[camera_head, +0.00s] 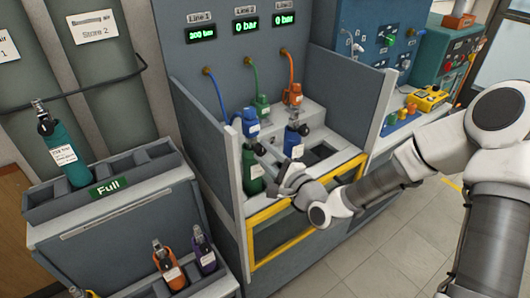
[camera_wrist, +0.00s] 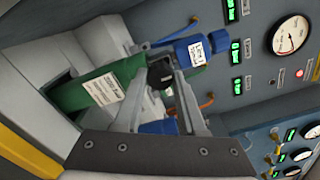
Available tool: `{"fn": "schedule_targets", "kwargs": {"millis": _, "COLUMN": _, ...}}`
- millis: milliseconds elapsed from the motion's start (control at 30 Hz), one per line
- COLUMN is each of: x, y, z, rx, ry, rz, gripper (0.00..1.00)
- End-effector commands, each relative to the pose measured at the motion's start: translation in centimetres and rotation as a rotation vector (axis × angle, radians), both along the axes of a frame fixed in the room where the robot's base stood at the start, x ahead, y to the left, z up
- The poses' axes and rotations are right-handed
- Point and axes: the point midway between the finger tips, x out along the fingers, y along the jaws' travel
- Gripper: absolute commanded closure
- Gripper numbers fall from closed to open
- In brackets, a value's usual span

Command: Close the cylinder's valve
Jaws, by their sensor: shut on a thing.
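The green cylinder (camera_head: 252,172) stands in the left of the bench bay, partly hidden by my arm. It shows in the wrist view, tilted by the camera, as a green body with a white label (camera_wrist: 105,88). A blue regulator marked Line 1 (camera_wrist: 190,50) sits at its top, also seen in the head view (camera_head: 248,123). A dark round valve knob (camera_wrist: 160,75) is at the cylinder's neck. My gripper (camera_wrist: 158,72) has its fingers on either side of this knob and is shut on it. A blue piece (camera_wrist: 157,127) shows between the fingers nearer the palm; I cannot tell what it belongs to.
A blue cylinder (camera_head: 294,140) stands to the right in the bay. Hoses run to green (camera_head: 262,105) and orange (camera_head: 292,95) regulators behind. Grey side walls and a yellow front frame (camera_head: 310,198) bound the bay. A rack (camera_head: 105,205) with a teal cylinder is at left.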

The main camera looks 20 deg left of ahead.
Motion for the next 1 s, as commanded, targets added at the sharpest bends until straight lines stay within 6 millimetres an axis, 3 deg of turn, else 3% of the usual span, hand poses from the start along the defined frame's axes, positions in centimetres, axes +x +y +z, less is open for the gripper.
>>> {"fn": "schedule_targets", "kwargs": {"millis": 233, "x": 0.0, "y": 0.1, "z": 0.1, "rx": 0.004, "ry": -0.001, "rz": 0.002, "gripper": 1.0}}
{"fn": "schedule_targets", "kwargs": {"millis": 267, "x": 0.0, "y": 0.1, "z": 0.1, "rx": 0.004, "ry": -0.001, "rz": 0.002, "gripper": 0.57}}
{"fn": "schedule_targets", "kwargs": {"millis": 400, "x": 0.0, "y": 0.1, "z": 0.1, "rx": 0.003, "ry": 0.0, "rz": 0.001, "gripper": 0.31}}
{"fn": "schedule_targets", "kwargs": {"millis": 767, "x": -0.2, "y": -0.2, "z": 0.0, "rx": 0.001, "ry": 0.001, "rz": 0.0, "gripper": 0.3}}
{"fn": "schedule_targets", "kwargs": {"millis": 1000, "x": -2.4, "y": -3.1, "z": 0.0, "rx": 0.0, "ry": 0.003, "rz": -0.004, "gripper": 0.3}}
